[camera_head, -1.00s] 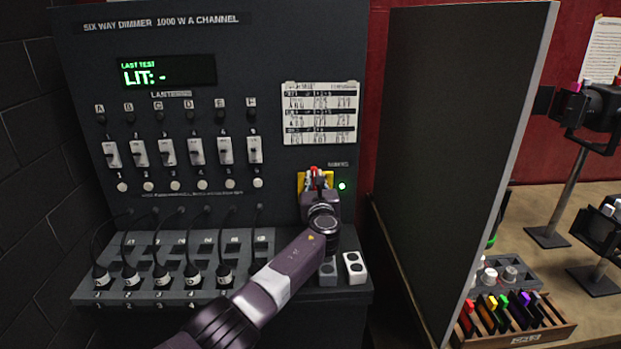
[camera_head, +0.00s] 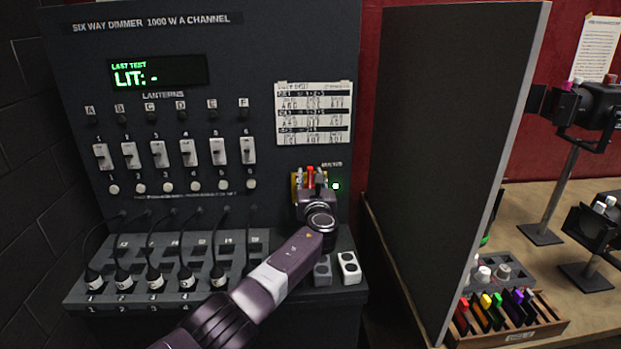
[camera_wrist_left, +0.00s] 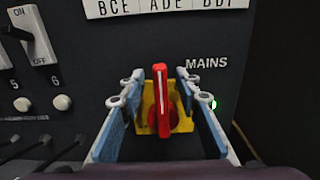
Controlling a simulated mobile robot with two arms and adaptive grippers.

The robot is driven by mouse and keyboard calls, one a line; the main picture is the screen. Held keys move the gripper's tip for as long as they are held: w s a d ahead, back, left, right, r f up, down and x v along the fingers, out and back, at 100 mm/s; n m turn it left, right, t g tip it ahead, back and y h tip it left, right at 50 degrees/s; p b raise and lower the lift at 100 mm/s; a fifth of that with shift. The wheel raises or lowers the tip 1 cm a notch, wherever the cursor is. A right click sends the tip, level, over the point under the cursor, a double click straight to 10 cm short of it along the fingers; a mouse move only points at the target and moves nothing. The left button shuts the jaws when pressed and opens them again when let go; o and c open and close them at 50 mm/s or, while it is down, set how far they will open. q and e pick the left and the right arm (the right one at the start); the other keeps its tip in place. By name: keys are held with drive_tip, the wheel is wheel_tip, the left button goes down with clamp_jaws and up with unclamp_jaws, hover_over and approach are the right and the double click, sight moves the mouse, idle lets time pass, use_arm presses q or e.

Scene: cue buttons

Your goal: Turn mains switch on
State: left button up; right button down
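The mains switch is a red handle (camera_wrist_left: 160,98) on a yellow plate (camera_wrist_left: 153,128), below the word MAINS in the left wrist view. The handle stands upright with a white line down its face. It also shows in the head view (camera_head: 310,176), partly covered by my gripper. My left gripper (camera_wrist_left: 163,95) is open, one finger on each side of the red handle, with a visible gap on both sides. The green lamp (camera_wrist_left: 212,103) just right of the switch is lit. It also shows in the head view (camera_head: 336,186). My right gripper is not in view.
The dimmer panel has a row of white rocker switches (camera_head: 188,152) and round buttons to the left. A lit display (camera_head: 158,74) reads "LIT: -". Cables are plugged along the lower ledge. A dark partition (camera_head: 440,150) stands to the right, before a table with lamps.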

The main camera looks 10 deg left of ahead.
sight(311, 177)
use_arm(q)
drive_tip(key=shift+s+d+f, duration=0.2)
drive_tip(key=shift+s+d, duration=0.15)
drive_tip(key=shift+s, duration=0.2)
drive_tip(key=shift+v, duration=1)
drive_tip(key=v, duration=0.8)
drive_tip(key=shift+s, duration=0.45)
